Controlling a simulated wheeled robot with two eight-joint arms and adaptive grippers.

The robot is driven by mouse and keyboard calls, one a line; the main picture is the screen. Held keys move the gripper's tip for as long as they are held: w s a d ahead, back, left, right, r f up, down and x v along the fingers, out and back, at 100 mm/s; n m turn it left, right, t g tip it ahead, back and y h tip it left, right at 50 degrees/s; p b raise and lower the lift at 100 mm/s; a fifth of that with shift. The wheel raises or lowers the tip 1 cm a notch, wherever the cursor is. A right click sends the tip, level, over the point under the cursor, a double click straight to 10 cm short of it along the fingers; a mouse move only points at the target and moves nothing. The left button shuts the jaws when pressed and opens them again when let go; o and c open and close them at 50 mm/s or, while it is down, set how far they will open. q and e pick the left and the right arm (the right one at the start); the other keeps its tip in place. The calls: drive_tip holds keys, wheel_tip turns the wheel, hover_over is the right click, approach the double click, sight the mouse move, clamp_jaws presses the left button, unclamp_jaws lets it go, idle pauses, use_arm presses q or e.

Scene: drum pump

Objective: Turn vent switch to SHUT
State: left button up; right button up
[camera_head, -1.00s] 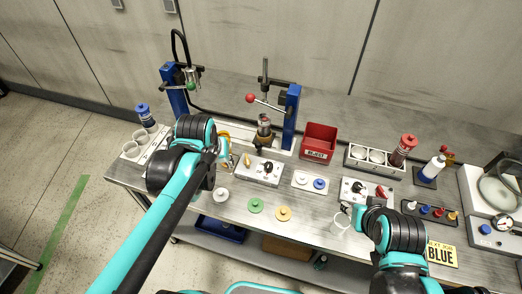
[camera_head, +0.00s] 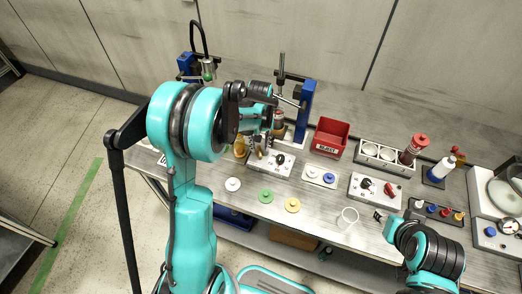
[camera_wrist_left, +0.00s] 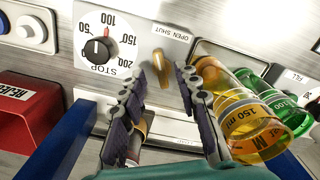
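The vent switch is a small brass lever (camera_wrist_left: 162,70) on a pale metal panel (camera_wrist_left: 185,57), near a label reading OPEN SHUT (camera_wrist_left: 171,32). In the left wrist view it stands roughly along the picture's vertical; I cannot tell which word it points to. My left gripper (camera_wrist_left: 158,82) is open, with a finger on either side of the lever and visible gaps. In the head view my left gripper (camera_head: 263,137) hangs over the control box (camera_head: 285,169) and partly hides it.
A black dial (camera_wrist_left: 97,50) sits beside the lever. An amber beaker (camera_wrist_left: 250,123) and a green one (camera_wrist_left: 268,86) stand close right of my left fingers. A red reject bin (camera_head: 330,137) and blue press post (camera_head: 305,112) stand near the box.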

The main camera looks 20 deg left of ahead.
sight(260, 151)
use_arm(q)
drive_tip(key=shift+f, duration=1.5)
clamp_jaws()
drive_tip(key=shift+b, duration=0.3)
drive_tip(key=shift+n, duration=0.7)
